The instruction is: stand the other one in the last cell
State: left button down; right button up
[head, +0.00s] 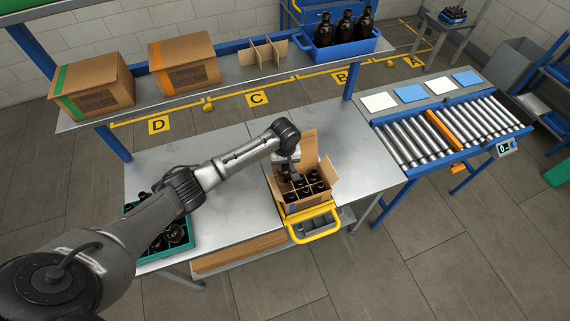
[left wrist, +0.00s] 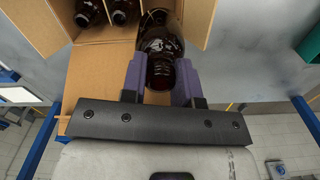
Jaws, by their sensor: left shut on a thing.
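An open cardboard box (head: 308,205) with divider cells stands at the table's front edge, flaps up, with several dark amber bottles in it. My left gripper (head: 289,174) is over the back left part of the box. In the left wrist view, its purple fingers (left wrist: 161,80) are shut on the neck of an amber bottle (left wrist: 162,42). The bottle's body points into the box, beside a divider; its base is hidden, so I cannot tell whether it touches the bottom. Other bottles (left wrist: 88,12) sit in neighbouring cells. My right gripper is out of view.
A teal crate (head: 192,241) with several bottles stands at the table's left, partly behind my arm. A yellow handled holder (head: 314,229) is under the box. A raised shelf (head: 225,82) carries two closed cartons and a blue bin (head: 345,48). A roller conveyor (head: 450,130) lies right.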

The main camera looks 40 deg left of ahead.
pick_arm(q)
jog(key=shift+f+b, duration=1.8)
jog(key=shift+f, duration=1.25)
jog(key=shift+f+b, duration=0.85)
jog(key=shift+f, duration=1.05)
jog(key=shift+f+b, duration=0.3)
jog(key=shift+f, duration=0.25)
